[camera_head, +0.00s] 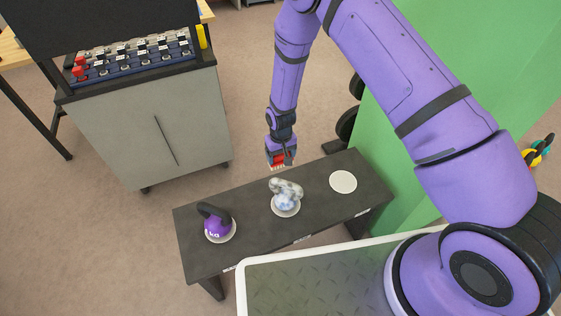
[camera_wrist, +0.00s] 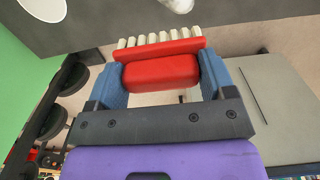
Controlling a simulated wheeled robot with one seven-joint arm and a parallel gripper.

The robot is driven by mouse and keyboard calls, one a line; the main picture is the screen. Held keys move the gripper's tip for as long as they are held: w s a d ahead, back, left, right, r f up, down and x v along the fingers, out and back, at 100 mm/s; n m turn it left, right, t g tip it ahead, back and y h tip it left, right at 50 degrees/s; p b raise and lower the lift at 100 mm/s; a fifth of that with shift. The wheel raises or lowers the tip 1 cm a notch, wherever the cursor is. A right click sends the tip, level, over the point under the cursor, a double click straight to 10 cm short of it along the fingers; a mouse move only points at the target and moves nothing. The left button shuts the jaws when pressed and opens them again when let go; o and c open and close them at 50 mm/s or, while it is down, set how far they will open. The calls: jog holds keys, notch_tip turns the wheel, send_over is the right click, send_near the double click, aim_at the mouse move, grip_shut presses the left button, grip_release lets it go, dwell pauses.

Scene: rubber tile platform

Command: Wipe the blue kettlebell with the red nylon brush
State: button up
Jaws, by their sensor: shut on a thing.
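My gripper (camera_head: 281,158) is shut on the red nylon brush (camera_head: 279,160). In the wrist view the brush (camera_wrist: 162,68) sits between the blue fingers of my gripper (camera_wrist: 162,75), with its pale bristles pointing away from the palm. The gripper hangs just beyond the far edge of the dark bench, above and behind the middle kettlebell. That kettlebell (camera_head: 286,195) has a pale, whitish handle and a blue-and-white mottled body. It stands upright on a white disc in the middle of the bench, apart from the brush. Only a bit of it shows at the top of the wrist view.
The dark bench (camera_head: 252,236) also bears a purple kettlebell (camera_head: 218,226) with a black handle at the left and an empty white disc (camera_head: 343,182) at the right. A grey cabinet (camera_head: 150,135) stands behind left. A green wall (camera_head: 425,120) is at the right.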

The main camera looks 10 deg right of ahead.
jog(key=shift+r, duration=1.45)
jog(key=shift+d, duration=0.1)
